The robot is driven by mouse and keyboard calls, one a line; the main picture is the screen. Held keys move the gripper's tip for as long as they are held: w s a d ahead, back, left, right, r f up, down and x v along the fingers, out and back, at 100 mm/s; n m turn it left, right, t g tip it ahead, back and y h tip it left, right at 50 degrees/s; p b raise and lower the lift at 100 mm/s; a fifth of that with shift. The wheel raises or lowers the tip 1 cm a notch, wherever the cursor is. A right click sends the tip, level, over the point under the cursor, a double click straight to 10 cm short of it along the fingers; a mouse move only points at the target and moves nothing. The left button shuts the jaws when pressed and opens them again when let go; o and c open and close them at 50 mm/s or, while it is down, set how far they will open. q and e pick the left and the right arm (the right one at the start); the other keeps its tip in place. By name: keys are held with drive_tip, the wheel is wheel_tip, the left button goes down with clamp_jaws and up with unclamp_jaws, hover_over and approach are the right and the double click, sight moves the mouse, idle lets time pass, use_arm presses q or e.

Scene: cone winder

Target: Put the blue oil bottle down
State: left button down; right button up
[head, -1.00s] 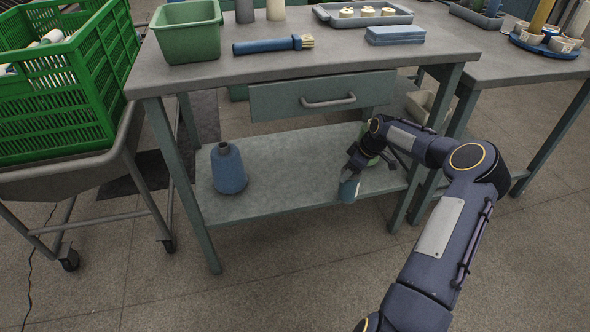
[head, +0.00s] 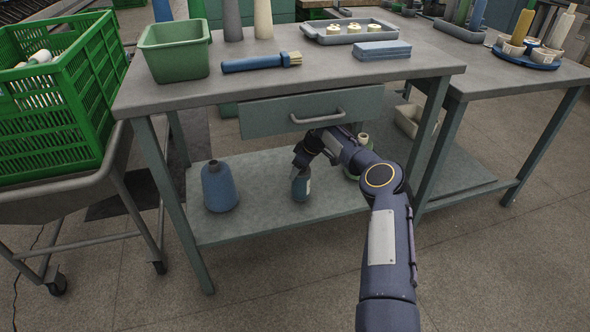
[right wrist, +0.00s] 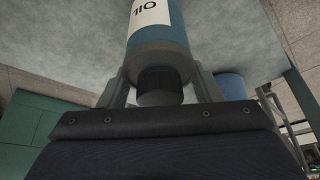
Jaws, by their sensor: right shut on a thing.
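The blue oil bottle (head: 301,186) is upright at the lower shelf (head: 262,205) of the workbench, near the shelf's front middle. Its base looks at or just above the shelf surface; I cannot tell if it touches. My right gripper (head: 303,163) is shut on it near its top. In the right wrist view the bottle (right wrist: 158,42) shows its white label with "OIL" and its dark cap between the fingers (right wrist: 160,88). My left gripper is not in view.
A green item (head: 357,166) is behind my arm to the right. The drawer (head: 312,110) hangs above. The shelf between cone and bottle is clear.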

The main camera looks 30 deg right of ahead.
drive_tip(key=shift+w+a+f+b, duration=0.4)
drive_tip(key=shift+w+a+f, duration=0.1)
drive_tip(key=shift+w+f, duration=0.2)
drive_tip(key=shift+f, duration=0.15)
drive_tip(key=o, duration=1.6)
